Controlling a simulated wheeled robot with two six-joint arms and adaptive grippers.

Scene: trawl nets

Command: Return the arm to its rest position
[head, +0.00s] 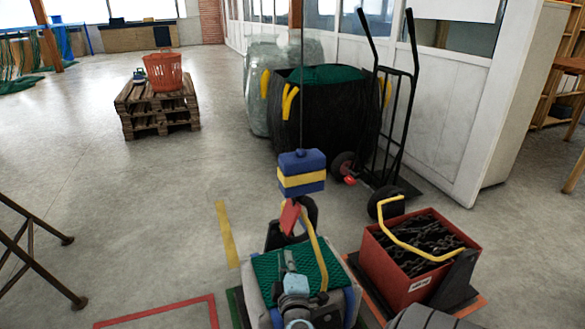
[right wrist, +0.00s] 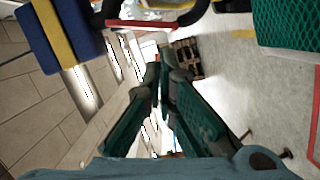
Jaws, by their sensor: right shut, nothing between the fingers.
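My right gripper (head: 290,260) is low in the middle of the head view, in front of the green-netted sack. In the right wrist view its dark green fingers (right wrist: 163,75) come together at the tips, with nothing between them. The blue and yellow hoist block (head: 302,172) hangs on a thin line above and beyond it, with a red latch (head: 290,217) and a dark hook below. The block also shows at the upper left of the right wrist view (right wrist: 60,30), apart from the fingers. My left gripper is not in view.
The sack (head: 335,268) has a yellow strap loop. A red crate (head: 395,275) of dark chain stands to its right. Behind are a hand truck (head: 400,100) and a large black bag (head: 325,120). A pallet (head: 150,110) carries an orange basket (head: 163,72). Floor at left centre is clear.

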